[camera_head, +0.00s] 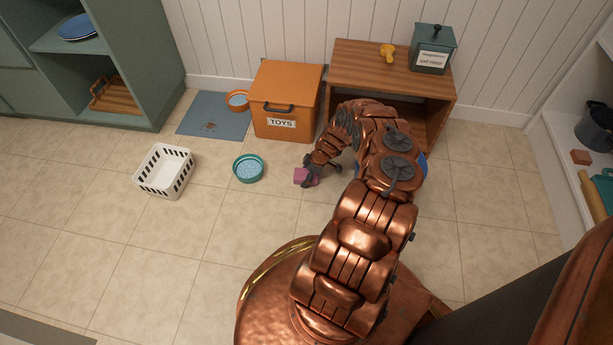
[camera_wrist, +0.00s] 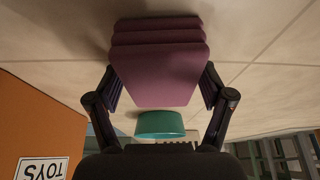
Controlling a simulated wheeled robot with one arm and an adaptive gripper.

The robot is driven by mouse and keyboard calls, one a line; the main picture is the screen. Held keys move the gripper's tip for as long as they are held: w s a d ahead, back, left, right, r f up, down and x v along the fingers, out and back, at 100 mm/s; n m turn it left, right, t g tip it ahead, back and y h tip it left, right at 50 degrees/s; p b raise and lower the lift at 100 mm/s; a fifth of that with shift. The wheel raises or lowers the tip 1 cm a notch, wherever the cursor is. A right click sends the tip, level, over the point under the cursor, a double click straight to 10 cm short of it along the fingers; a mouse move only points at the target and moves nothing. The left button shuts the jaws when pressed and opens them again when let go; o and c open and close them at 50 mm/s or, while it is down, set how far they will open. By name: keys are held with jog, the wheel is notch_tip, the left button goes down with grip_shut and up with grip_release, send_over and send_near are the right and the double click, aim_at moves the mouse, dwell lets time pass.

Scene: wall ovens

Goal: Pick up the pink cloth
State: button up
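The pink cloth (camera_head: 301,176) is a small folded block low over the tiled floor, in front of the orange toy box. In the wrist view the cloth (camera_wrist: 158,62) shows as several stacked purple-pink layers. My gripper (camera_head: 307,172) reaches down to it from the right. In the wrist view the fingers of my gripper (camera_wrist: 160,88) stand wide apart, one at each side of the cloth, very close to its edges. I cannot tell whether they press on it, nor whether the cloth rests on the floor.
The orange toy box (camera_head: 284,98) and a wooden side table (camera_head: 388,60) stand behind my gripper. A teal bowl (camera_head: 248,168) lies to the left of the cloth, with a white basket (camera_head: 164,171) beyond it. The floor at the front left is clear.

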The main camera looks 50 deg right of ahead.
aim_at(302, 173)
jog(key=c, duration=0.8)
jog(key=shift+o, duration=0.2)
jog(key=shift+b, duration=0.4)
jog(key=shift+r, duration=0.45)
notch_tip(302, 173, up, 4)
jog(key=p, duration=0.3)
jog(key=s+a+p, duration=0.2)
jog(key=s+a, duration=0.1)
jog(key=a, duration=0.1)
jog(key=s+a+p, duration=0.3)
jog(key=a, duration=0.1)
jog(key=s+a+p, duration=0.2)
jog(key=s+a, duration=0.1)
jog(key=a, duration=0.2)
jog(key=shift+a+r+p, duration=0.1)
jog(key=shift+r+p, duration=0.2)
jog(key=shift+p, duration=0.1)
